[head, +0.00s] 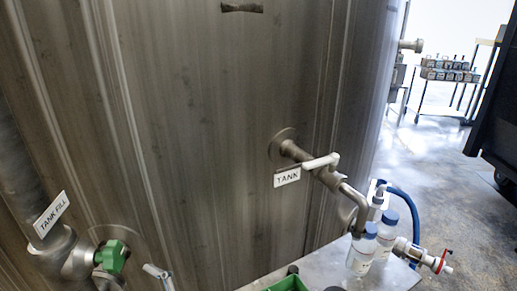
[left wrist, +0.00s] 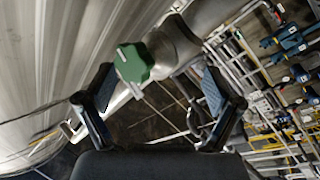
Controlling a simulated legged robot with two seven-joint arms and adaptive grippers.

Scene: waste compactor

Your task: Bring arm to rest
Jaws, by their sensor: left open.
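My left gripper (left wrist: 159,80) is open in the left wrist view, with its two dark fingers apart. A green valve knob (left wrist: 133,63) shows between and just beyond the fingertips, nearer the left finger; I cannot tell whether they touch. In the head view the green knob (head: 113,256) sits on the metal pipe fitting at the lower left, below the TANK FILL label (head: 52,214). No gripper or arm of mine shows in the head view, and my right gripper is in neither view.
The large metal tank (head: 220,130) fills most of the head view. A TANK pipe (head: 312,164) sticks out from it above a metal shelf (head: 385,278) with bottles (head: 362,248), a blue hose (head: 409,208) and a red-handled valve (head: 438,262). Open floor lies at the right.

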